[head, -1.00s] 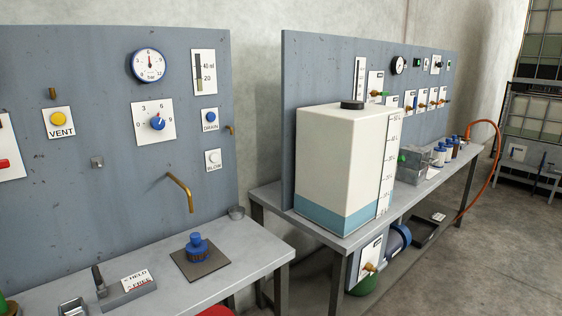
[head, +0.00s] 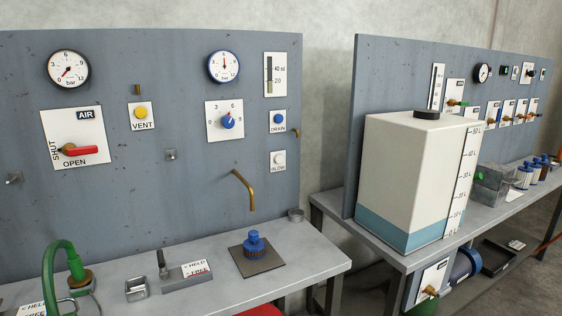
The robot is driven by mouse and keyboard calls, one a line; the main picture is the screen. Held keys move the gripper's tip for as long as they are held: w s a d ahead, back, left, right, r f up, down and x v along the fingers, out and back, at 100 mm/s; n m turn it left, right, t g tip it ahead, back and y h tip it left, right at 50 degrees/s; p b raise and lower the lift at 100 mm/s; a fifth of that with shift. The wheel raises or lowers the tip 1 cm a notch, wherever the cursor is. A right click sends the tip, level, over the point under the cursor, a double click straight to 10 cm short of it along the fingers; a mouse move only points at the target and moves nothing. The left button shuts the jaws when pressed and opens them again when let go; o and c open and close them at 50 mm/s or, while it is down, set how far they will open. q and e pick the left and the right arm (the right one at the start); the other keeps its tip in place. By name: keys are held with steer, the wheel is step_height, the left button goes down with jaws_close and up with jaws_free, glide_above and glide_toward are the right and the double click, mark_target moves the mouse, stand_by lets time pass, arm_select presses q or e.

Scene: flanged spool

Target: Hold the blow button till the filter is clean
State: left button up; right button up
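The blow button (head: 278,157) is a white round button on a small plate at the right part of the near grey panel. Its label is small but reads as BLOW. A blue drain button (head: 278,119) sits just above it. I cannot tell which thing is the filter. A blue capped fitting (head: 254,245) stands upright on a dark square mat on the near bench, below a bent brass spout (head: 243,188). Neither of my grippers is in the head view, and nothing touches the blow button.
The near bench (head: 215,285) carries a hold/free lever block (head: 187,275) and a green hose (head: 62,262). The panel has a red-handled air valve (head: 80,150), a yellow vent button (head: 141,112) and gauges. A large white tank (head: 412,175) stands on the bench to the right.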

arm_select(q)
steer(key=shift+c, duration=0.2)
steer(key=c, duration=0.7)
steer(key=shift+w, duration=0.15)
jaws_close()
stand_by(0.7)
